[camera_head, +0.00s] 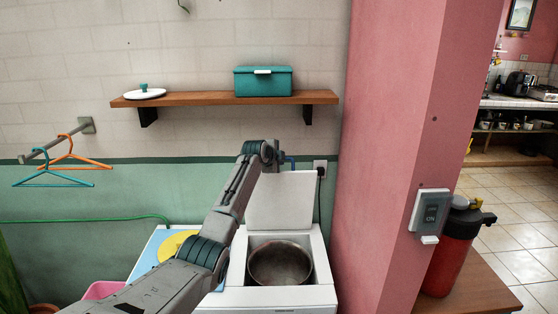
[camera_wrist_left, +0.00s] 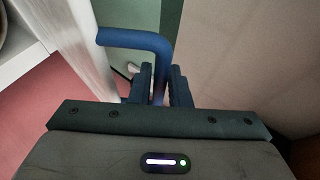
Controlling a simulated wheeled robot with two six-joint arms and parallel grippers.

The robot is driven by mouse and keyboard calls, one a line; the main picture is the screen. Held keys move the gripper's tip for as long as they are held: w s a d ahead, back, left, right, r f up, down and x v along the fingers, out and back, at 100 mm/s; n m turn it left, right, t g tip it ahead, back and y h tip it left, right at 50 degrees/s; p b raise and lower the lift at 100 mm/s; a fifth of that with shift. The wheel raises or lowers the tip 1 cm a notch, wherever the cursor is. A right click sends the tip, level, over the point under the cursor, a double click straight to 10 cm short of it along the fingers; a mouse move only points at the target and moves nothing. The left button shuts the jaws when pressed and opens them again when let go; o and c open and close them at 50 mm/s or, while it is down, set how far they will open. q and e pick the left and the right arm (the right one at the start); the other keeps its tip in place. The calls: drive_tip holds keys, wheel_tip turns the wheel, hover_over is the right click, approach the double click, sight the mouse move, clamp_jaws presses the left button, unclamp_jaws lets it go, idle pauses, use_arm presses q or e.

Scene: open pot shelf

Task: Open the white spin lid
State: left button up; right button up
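The white spin lid (camera_head: 281,200) stands upright at the back of the white washer, and the round metal spin tub (camera_head: 280,263) below it is uncovered. My left arm reaches in from the lower left, and its gripper (camera_head: 272,155) is at the lid's top edge. In the left wrist view my gripper (camera_wrist_left: 161,85) has its fingers close on either side of a blue bent rod (camera_wrist_left: 135,39). The rod runs out from between them and bends left, towards a white panel edge (camera_wrist_left: 75,45). Whether the gripper touches the lid is hidden. My right gripper is not in view.
A wooden wall shelf (camera_head: 200,99) with a teal box (camera_head: 263,82) and a white pot lid (camera_head: 144,94) hangs above. A pink pillar (camera_head: 395,150) stands close on the right. Hangers (camera_head: 70,160) hang at left. A red flask (camera_head: 450,255) stands at lower right.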

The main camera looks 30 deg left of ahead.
use_arm(q)
drive_tip(key=shift+o, duration=0.3)
drive_tip(key=shift+s, duration=0.15)
drive_tip(key=a+b+v, duration=0.1)
drive_tip(key=b+v, duration=0.2)
drive_tip(key=v, duration=0.7)
drive_tip(key=shift+s+d+r+b, duration=0.2)
drive_tip(key=shift+d+b, duration=0.15)
drive_tip(key=shift+d, duration=0.15)
